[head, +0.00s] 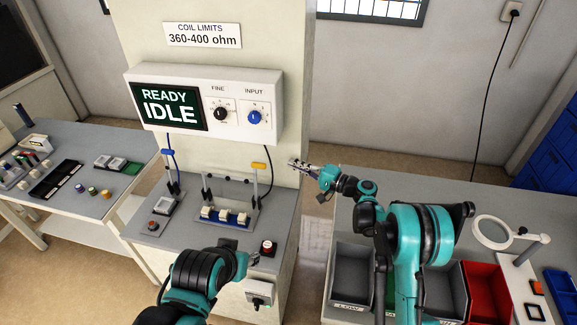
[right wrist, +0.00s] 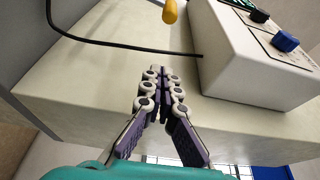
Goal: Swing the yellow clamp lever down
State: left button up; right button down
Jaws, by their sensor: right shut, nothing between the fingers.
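The yellow clamp lever (head: 258,165) stands upright on the right-hand fixture (head: 230,217) of the bench, its yellow grip at the top. The end of the yellow grip also shows at the top edge of the right wrist view (right wrist: 170,12). My right gripper (head: 297,164) is shut and empty, to the right of the lever at about grip height in the picture and apart from it. Its closed fingers (right wrist: 160,78) show in the right wrist view with a gap to the grip. My left gripper (head: 246,258) is low at the bench front; its finger state is unclear.
A blue-topped lever (head: 168,153) stands on the left fixture. The meter box (head: 205,97) reads READY IDLE above the bench. A black cable (right wrist: 120,43) runs near the yellow grip. A red button (head: 267,247) sits near my left gripper. Bins (head: 352,272) stand at the right.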

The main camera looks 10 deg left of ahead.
jog(key=a+b, duration=0.3)
jog(key=a, duration=0.5)
jog(key=shift+s, duration=0.45)
